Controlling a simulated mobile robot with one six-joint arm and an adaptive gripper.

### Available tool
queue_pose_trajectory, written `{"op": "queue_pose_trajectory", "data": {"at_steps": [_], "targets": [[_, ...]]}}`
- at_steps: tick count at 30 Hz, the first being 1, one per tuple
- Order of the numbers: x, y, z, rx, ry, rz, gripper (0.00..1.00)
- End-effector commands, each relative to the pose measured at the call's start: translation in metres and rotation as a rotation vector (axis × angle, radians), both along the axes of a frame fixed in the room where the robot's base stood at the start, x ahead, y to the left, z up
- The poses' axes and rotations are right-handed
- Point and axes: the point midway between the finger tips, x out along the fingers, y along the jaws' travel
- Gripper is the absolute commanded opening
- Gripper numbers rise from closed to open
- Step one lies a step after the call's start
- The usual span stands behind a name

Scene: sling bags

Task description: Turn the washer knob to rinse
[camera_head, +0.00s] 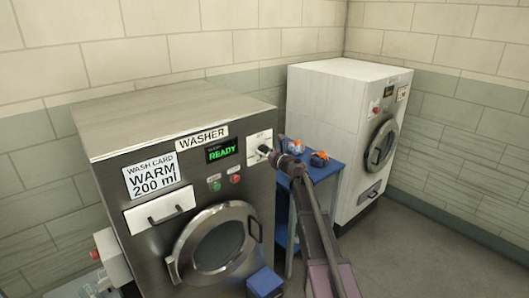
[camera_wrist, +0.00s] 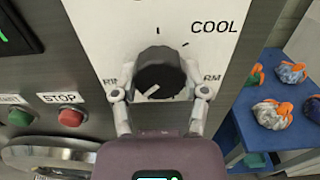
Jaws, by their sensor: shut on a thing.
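The washer (camera_head: 110,140) is the grey machine on the left, with a green READY display (camera_head: 222,150). Its black knob (camera_wrist: 160,70) sits on a white dial plate (camera_wrist: 120,25). COOL is printed at upper right. Labels at left and right are partly hidden by my fingers; "RI" shows at left and "RM" at right. The knob's white mark points down and slightly left. My gripper (camera_wrist: 159,82) is shut on the knob, one finger at each side. In the head view my gripper (camera_head: 271,152) reaches the dial plate, hiding part of the knob.
The STOP button (camera_wrist: 71,117) is left of my gripper. A blue table (camera_head: 322,175) with several bundles stands right of the washer. A white machine (camera_head: 335,110) stands behind it. A blue box (camera_head: 264,283) sits before the washer door. Floor at right is clear.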

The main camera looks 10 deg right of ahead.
Motion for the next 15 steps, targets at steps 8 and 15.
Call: {"op": "queue_pose_trajectory", "data": {"at_steps": [8, 15], "targets": [[0.0017, 0.0004, 0.0009, 0.168, 0.095, -0.002, 0.1], [0.0013, 0.0007, 0.0009, 0.236, 0.134, -0.002, 0.1]]}}
